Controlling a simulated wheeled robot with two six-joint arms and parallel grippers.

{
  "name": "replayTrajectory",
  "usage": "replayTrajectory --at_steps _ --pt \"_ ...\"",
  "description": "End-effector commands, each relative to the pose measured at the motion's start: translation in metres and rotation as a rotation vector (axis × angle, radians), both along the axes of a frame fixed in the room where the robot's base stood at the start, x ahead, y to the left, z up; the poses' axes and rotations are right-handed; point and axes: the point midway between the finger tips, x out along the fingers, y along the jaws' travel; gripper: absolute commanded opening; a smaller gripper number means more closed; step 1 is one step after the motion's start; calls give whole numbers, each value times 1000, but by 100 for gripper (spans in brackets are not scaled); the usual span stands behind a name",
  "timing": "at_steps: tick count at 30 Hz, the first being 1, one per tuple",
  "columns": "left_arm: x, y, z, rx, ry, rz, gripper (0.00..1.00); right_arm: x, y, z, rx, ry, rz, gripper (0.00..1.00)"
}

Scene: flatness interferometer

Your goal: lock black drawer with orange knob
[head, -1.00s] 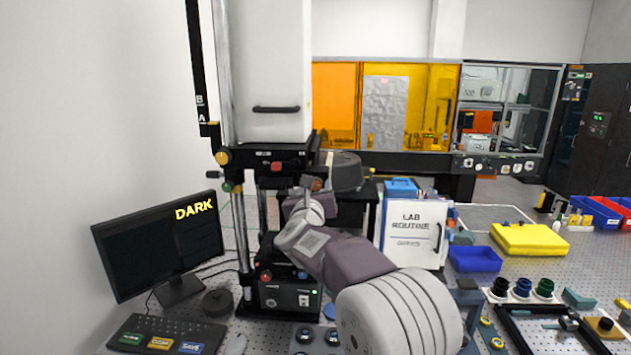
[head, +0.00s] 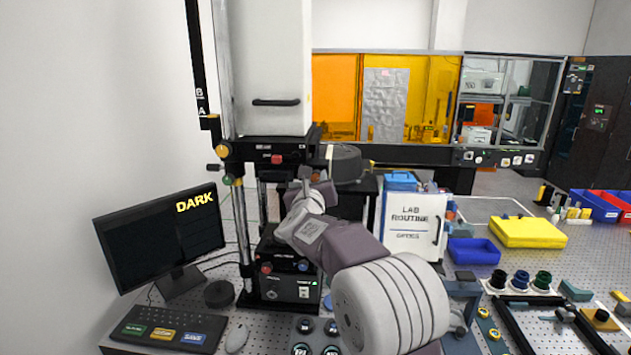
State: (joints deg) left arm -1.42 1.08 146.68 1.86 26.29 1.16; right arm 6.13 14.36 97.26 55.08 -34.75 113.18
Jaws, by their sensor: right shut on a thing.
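The black drawer unit (head: 262,146) is in the instrument column below the white housing, with a red button on its front. My right gripper (head: 308,184) is at the right side of the column, just below the drawer front. It is shut on what seems to be the orange knob, which the fingers and wrist almost fully hide. Whether the drawer is fully closed cannot be told from here. My left gripper is not in view.
A monitor reading DARK (head: 165,240) and a keyboard (head: 168,328) stand at the left. A white LAB ROUTINE cabinet (head: 412,228) is right of my arm. A blue tray (head: 474,251) and yellow case (head: 528,232) lie farther right. A black control box (head: 288,288) sits low in the column.

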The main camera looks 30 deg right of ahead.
Motion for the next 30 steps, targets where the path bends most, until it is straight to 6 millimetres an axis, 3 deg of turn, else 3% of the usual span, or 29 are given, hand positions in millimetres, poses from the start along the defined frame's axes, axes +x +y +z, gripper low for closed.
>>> replayTrajectory --at_steps 14,30 --pt "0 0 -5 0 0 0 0 0 0 0 -334 226 -1 0" --pt "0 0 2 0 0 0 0 1 1 1 -759 513 -1 0"
